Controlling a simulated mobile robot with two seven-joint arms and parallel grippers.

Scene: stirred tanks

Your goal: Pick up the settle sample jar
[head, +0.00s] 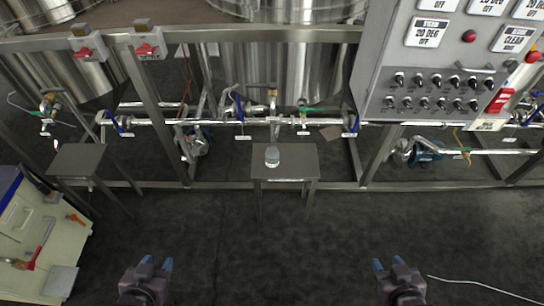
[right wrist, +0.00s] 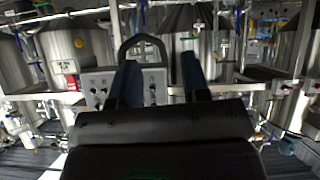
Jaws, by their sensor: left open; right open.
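The settle sample jar (head: 272,156) is a small clear jar with pale contents. It stands upright on a small grey metal stand (head: 285,172) in the middle of the head view, in front of the pipework. My left gripper (head: 155,264) is open and empty at the lower left of the head view, well short of the stand. My right gripper (head: 389,265) is open and empty at the lower right, also apart from the stand. In the right wrist view, its two blue fingers (right wrist: 160,80) stand apart with nothing between them. I cannot make out the jar in the right wrist view.
A control panel (head: 440,85) with knobs hangs at the upper right. A second stand (head: 76,160) is at the left. A cream and blue cart (head: 40,235) holds tools at the lower left. Pipes and frame rails run behind the jar. The dark floor (head: 275,250) before the stand is clear.

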